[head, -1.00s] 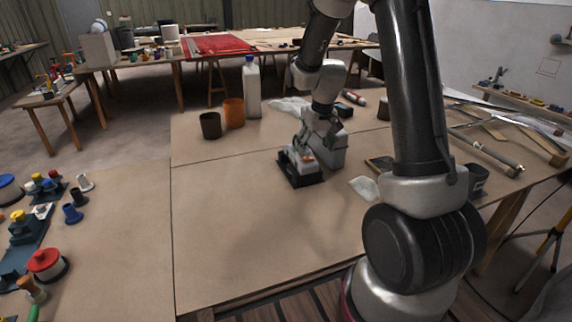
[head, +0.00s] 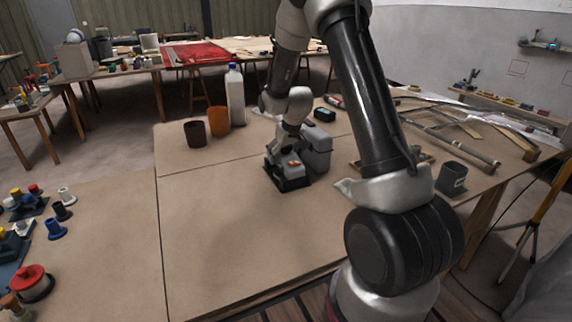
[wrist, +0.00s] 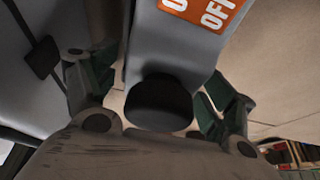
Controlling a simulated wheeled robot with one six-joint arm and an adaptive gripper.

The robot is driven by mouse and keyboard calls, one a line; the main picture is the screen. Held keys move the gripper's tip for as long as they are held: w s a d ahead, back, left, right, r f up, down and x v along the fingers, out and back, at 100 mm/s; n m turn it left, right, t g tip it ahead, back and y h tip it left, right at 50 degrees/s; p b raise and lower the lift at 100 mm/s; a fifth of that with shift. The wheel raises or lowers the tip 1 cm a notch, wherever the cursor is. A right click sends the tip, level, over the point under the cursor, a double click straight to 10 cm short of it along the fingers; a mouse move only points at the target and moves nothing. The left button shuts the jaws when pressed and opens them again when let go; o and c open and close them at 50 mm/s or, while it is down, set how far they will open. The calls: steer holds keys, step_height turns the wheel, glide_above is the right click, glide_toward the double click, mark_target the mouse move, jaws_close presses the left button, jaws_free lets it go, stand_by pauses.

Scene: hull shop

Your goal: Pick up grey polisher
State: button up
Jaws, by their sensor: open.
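The grey polisher (head: 291,173), with an orange label and a black base, stands on the tan table (head: 215,225) in the head view. In the wrist view the grey body (wrist: 176,45) with an orange OFF label runs up from the centre, with a dark rounded end. My gripper (wrist: 160,95) is open, with one green-padded finger on each side of this body. I cannot tell whether the pads touch it. In the head view my gripper (head: 287,150) is low over the polisher, its fingertips hard to make out.
A larger grey case (head: 318,150) stands close to the right of the polisher. A brown cup (head: 195,134), an orange cup (head: 218,122) and a white bottle (head: 235,96) stand behind left. A dark cup (head: 452,178) is at right. The table's front left is clear.

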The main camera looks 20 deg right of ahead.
steer(key=shift+c, duration=0.2)
steer(key=shift+r, duration=0.1)
steer(key=c, duration=1.8)
steer(key=shift+o, duration=0.2)
steer(key=shift+r, duration=0.1)
step_height(320, 180, up, 10)
steer(key=shift+f, duration=0.1)
